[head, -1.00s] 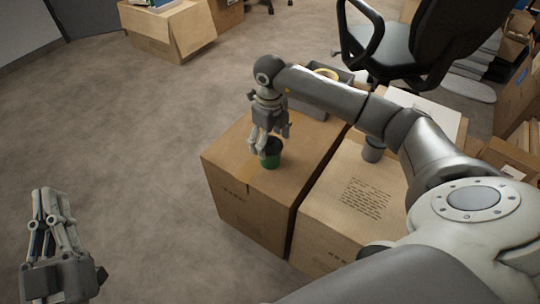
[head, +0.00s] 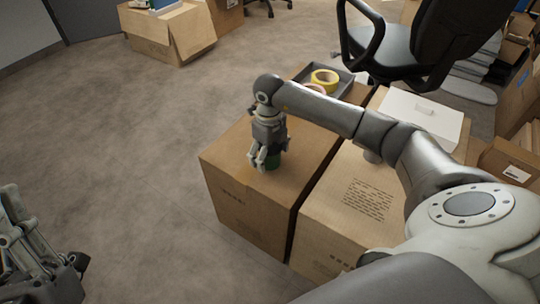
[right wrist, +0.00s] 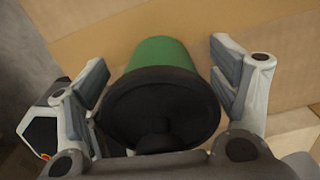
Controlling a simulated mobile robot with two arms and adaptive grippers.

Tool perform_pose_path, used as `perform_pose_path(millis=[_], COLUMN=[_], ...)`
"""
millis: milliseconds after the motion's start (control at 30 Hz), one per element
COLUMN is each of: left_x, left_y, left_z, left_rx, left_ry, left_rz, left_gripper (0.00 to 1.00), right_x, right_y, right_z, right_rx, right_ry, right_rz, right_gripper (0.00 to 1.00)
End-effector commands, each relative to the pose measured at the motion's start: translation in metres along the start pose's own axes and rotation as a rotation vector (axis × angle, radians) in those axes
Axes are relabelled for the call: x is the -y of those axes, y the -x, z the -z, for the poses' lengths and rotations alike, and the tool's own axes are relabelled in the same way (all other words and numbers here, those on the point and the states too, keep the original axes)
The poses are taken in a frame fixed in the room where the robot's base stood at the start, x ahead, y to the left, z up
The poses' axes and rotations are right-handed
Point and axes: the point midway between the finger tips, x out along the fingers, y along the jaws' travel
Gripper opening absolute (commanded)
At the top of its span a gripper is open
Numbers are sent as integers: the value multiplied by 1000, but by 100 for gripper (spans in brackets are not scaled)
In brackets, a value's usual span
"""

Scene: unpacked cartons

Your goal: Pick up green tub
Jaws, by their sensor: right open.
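The green tub (head: 272,161) stands on the left cardboard carton, mostly hidden behind my right gripper in the head view. In the right wrist view it is a green tub (right wrist: 160,54) with a wide black top, lying between the two fingers. My right gripper (head: 264,163) points down around the tub. Its fingers are open, one on each side, with a gap visible between the right finger and the tub. My left gripper (head: 30,255) is at the lower left edge, away from the cartons and partly cut off; its fingertips are not clear.
The tub's carton (head: 240,206) stands beside a second carton (head: 345,210) with printed text. A grey tray (head: 345,84) with yellow tape (head: 324,80) is at the back. A white box (head: 422,112) and an office chair (head: 420,45) are behind. Floor to the left is clear.

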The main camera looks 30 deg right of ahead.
Motion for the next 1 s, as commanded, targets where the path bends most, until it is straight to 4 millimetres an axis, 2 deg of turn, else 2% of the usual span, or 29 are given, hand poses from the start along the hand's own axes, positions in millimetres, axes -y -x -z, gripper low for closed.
perform_pose_path(millis=[67, 433, 1000], left_x=[0, 0, 0], left_y=[0, 0, -2], left_z=[0, 0, -4], left_rx=[1, 1, 28], left_ry=[0, 0, 0], left_rz=[0, 0, 0], left_gripper=[0, 0, 0], right_x=[0, 0, 0], right_y=[0, 0, 4], right_z=[0, 0, 0], right_rx=[0, 0, 1], right_ry=[0, 0, 0], right_rz=[0, 0, 0], right_gripper=[81, 34, 32])
